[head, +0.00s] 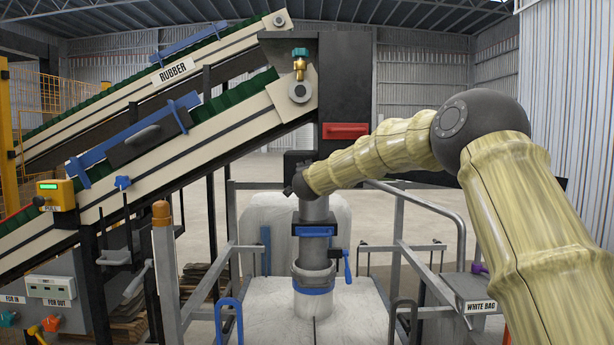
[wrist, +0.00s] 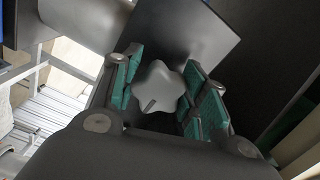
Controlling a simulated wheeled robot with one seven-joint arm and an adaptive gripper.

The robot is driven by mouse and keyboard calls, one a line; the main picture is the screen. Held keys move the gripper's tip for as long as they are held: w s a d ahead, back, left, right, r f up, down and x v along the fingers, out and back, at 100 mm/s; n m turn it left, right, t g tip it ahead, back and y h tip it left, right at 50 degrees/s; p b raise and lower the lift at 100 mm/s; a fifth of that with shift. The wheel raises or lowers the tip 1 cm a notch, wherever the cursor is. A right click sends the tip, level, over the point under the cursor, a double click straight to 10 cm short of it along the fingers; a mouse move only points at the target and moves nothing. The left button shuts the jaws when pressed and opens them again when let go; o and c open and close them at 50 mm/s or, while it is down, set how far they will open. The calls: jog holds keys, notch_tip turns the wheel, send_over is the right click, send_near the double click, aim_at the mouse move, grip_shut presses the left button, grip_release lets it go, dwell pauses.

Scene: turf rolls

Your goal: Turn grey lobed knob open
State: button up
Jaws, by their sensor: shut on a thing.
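The grey lobed knob (wrist: 158,88) shows in the wrist view as a star-shaped grip with a dark slot mark on its face. My gripper (wrist: 165,95) has its green-padded fingers on both sides of the knob and is shut on it. A dark panel lies behind the knob. In the head view my gripper (head: 297,186) is at the grey vertical spout below the dark chute box, and the arm hides the knob there.
Below the spout are a blue clamp with a blue lever (head: 347,266) and a white bag (head: 310,308) between grey rails. A red handle (head: 345,131) is on the box above my arm. Inclined conveyors (head: 180,135) fill the left; a WHITE BAG shelf (head: 475,290) stands at right.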

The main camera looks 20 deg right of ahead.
jog(key=o, duration=1)
jog(key=shift+d, duration=0.1)
jog(key=shift+o, duration=0.2)
jog(key=v, duration=1.2)
